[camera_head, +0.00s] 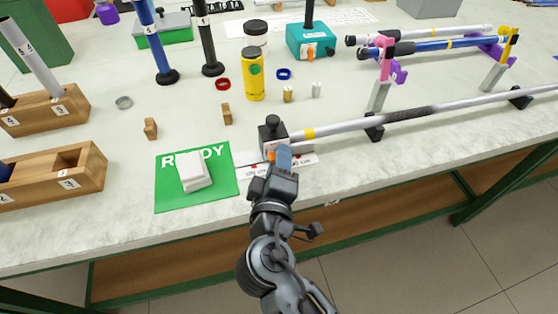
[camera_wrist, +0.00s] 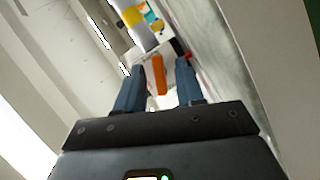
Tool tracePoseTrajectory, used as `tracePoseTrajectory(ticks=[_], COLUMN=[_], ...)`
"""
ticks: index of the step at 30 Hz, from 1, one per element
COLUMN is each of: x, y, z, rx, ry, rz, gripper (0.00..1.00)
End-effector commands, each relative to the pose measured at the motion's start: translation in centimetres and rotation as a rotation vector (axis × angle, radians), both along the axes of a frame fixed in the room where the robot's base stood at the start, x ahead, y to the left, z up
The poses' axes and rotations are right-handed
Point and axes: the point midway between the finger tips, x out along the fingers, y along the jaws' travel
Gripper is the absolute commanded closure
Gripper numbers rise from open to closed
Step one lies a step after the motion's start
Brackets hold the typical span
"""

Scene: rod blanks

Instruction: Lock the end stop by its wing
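The end stop (camera_head: 272,130) is a dark block with a black knob on top, standing near the table's front edge at the left end of a long rod. Its orange wing (camera_head: 271,155) is on the side facing me, partly hidden by my gripper (camera_head: 283,154). In the wrist view the orange wing (camera_wrist: 159,75) lies between the two blue-grey fingers of my gripper (camera_wrist: 160,66), with a gap on each side. The fingers are open. The grey rod (camera_head: 350,124) with a yellow band runs right from the end stop over black supports.
A green READY mat (camera_head: 165,198) with a white block (camera_head: 193,171) lies left of the end stop. A printed scale strip (camera_head: 304,160) lies beneath it. A yellow bottle (camera_head: 254,80) and small wooden blocks stand behind. Wooden racks (camera_head: 85,170) are at left.

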Motion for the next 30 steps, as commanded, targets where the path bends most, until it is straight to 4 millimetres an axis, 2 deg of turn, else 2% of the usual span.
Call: tracePoseTrajectory(ticks=[3, 15, 30], x=[-0.01, -0.04, -0.02], y=[-0.01, -0.02, -0.13], z=[-0.01, -0.02, 0.00], rx=[0.000, 0.000, 0.061], ry=[0.000, 0.000, 0.019], rz=[0.000, -0.001, -0.002], gripper=[0.63, 1.00, 1.00])
